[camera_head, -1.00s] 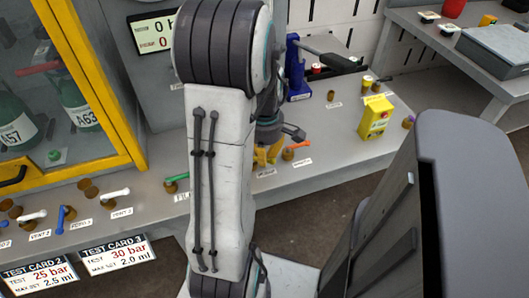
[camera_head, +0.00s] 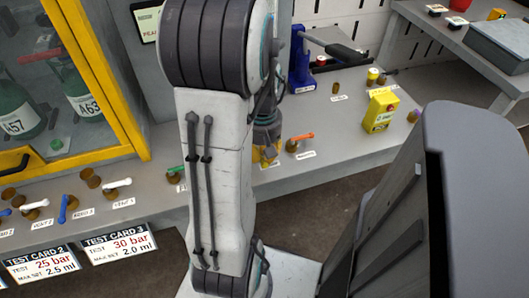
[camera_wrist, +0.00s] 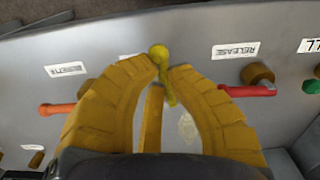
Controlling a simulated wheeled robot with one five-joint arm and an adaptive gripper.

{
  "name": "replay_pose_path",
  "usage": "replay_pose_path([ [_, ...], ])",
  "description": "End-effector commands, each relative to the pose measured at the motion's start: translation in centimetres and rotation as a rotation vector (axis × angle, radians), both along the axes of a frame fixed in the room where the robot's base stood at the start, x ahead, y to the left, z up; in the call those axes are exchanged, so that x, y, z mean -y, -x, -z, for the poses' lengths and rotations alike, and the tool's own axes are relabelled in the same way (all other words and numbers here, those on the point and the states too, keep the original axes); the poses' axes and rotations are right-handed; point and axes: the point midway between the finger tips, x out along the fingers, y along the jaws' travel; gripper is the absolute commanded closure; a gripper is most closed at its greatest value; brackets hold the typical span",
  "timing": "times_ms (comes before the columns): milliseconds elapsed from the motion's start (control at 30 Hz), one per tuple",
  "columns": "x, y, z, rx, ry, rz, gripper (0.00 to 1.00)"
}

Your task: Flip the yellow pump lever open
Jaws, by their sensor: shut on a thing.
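The yellow pump lever (camera_wrist: 163,56) shows in the wrist view as a round yellow knob with a short yellow stem running down between my fingers. My gripper (camera_wrist: 166,70) has its two yellow curved fingers closed in on the lever, one tip on each side just below the knob. The lower part of the lever is partly hidden by the fingers. In the head view my gripper (camera_head: 265,152) is down at the grey bench, mostly behind my own arm, and the lever cannot be made out there.
In the wrist view an orange lever (camera_wrist: 57,109) lies to the left and a red lever (camera_wrist: 248,91) to the right, near the RELEASE label (camera_wrist: 235,51). A yellow box (camera_head: 380,110) and a blue stand (camera_head: 302,65) stand on the bench. A yellow-framed cabinet (camera_head: 120,85) is at left.

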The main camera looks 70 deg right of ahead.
Motion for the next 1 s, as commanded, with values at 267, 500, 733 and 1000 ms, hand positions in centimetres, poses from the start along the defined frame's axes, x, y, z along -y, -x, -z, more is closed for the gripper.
replay_pose_path([
  [267, -0.66, -0.21, 0.41, -0.002, -0.013, 0.123, 1.0],
  [500, -0.76, -0.3, 0.4, -0.002, -0.013, 0.163, 1.0],
  [733, -0.78, -0.31, 0.4, -0.002, -0.013, 0.169, 1.0],
  [1000, -0.77, -0.32, 0.4, -0.002, -0.013, 0.168, 0.8],
])
